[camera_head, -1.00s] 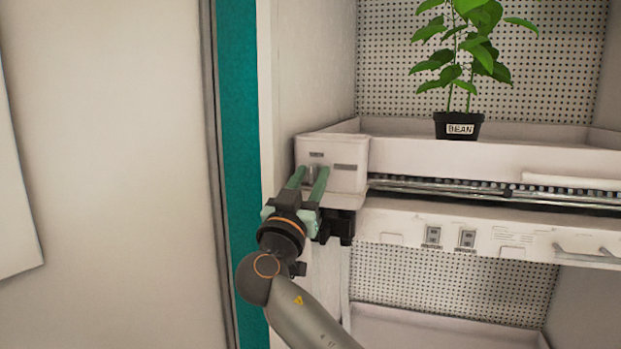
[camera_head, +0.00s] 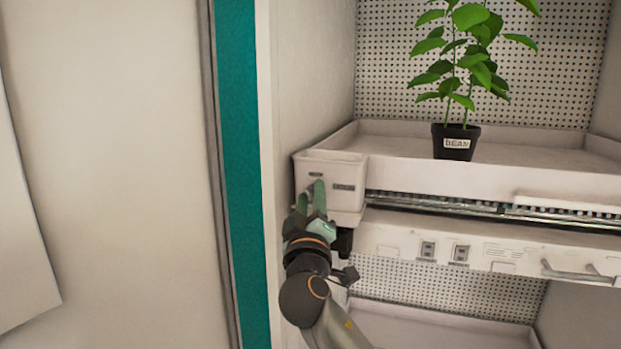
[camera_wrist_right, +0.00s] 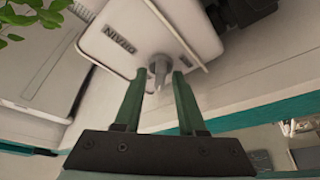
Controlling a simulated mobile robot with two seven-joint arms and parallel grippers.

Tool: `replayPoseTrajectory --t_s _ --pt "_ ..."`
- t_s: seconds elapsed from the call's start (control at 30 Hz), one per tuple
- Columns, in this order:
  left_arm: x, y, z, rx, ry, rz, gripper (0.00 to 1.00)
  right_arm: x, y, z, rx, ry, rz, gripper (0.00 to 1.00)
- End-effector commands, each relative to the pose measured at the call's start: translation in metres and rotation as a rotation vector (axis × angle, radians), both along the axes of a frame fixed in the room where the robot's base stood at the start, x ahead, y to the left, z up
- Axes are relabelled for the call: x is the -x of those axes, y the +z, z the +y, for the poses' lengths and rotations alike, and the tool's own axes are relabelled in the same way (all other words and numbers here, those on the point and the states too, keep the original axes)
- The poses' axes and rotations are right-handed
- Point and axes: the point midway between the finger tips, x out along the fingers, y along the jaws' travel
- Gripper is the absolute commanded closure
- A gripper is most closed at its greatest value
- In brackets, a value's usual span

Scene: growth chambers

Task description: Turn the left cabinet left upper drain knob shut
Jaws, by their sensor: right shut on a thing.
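The drain knob (camera_wrist_right: 158,68) is a small grey stem on the front of a white drain box (camera_head: 333,172), whose printed DRAIN label shows in the right wrist view (camera_wrist_right: 118,38). My right gripper (camera_head: 312,190) is at the box's front, its green fingers pointing up at it. In the right wrist view the two fingertips (camera_wrist_right: 158,74) stand on either side of the knob, and the gripper is shut on it. In the head view the fingers cover most of the knob. My left gripper is not in view.
A black pot labelled BEAN (camera_head: 455,142) with a leafy plant stands on the white shelf tray (camera_head: 400,158) right of the box. A metal rail (camera_head: 450,204) runs under the tray. A teal door edge (camera_head: 240,170) and the cabinet side wall lie to the left.

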Motion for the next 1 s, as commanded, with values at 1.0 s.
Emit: replayPoseTrajectory --t_s 1.0 --pt "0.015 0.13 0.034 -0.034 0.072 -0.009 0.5 0.0 0.004 -0.002 0.74 -0.004 0.24 1.0"
